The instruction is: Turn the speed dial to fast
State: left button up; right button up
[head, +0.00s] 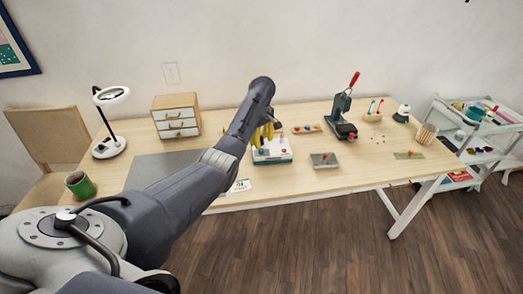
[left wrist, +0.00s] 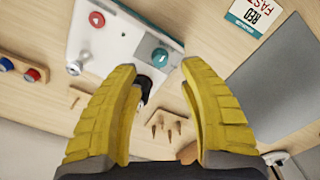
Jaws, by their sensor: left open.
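The white box (head: 272,155) with a teal base stands mid-table. In the left wrist view its pale panel (left wrist: 122,42) carries a teal dial (left wrist: 160,57) with a white mark and a red dial (left wrist: 96,19). I cannot tell which is the speed dial. A card (left wrist: 258,14) shows the words FAST and RED upside down; it lies in front of the box in the head view (head: 240,185). My left gripper (head: 264,133) has yellow fingers, spread and empty, at the box. In the wrist view the teal dial shows between the fingertips (left wrist: 158,66), apparently untouched. My right gripper is out of view.
A grey mat (head: 150,168) lies left of the box. A small drawer cabinet (head: 176,116) stands behind left, and a grey plate (head: 324,160) lies to the right. A press with a red handle (head: 342,112) stands behind right.

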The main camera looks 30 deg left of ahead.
aim_at(261, 150)
pick_arm(q)
jog(key=shift+f, duration=2.75)
grip_shut()
